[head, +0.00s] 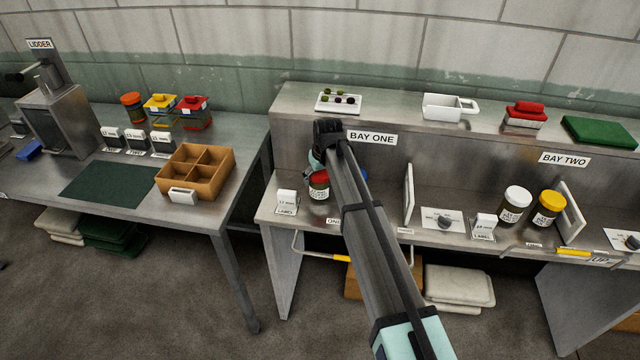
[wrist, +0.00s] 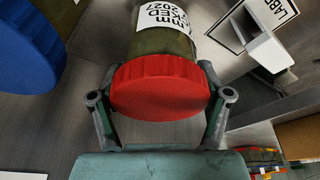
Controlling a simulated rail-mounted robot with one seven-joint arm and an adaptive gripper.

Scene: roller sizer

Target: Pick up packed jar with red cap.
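The packed jar with a red cap (head: 319,184) stands on the lower counter in bay one, partly hidden behind my arm in the head view. In the wrist view its red cap (wrist: 160,88) is large and central, with the olive body and white label (wrist: 160,17) beyond it. My gripper (wrist: 164,95) has one finger on each side of the cap. The fingers are spread wide around it, with a narrow gap showing on the right. Contact on the left is unclear. In the head view the fingertips are mostly hidden by my arm.
A blue round cap (wrist: 22,45) is close on the left in the wrist view. A white label dispenser (head: 287,202) stands left of the jar. A white upright panel (head: 409,194) is to the right. Jars with white (head: 517,198) and yellow (head: 550,202) caps stand in bay two.

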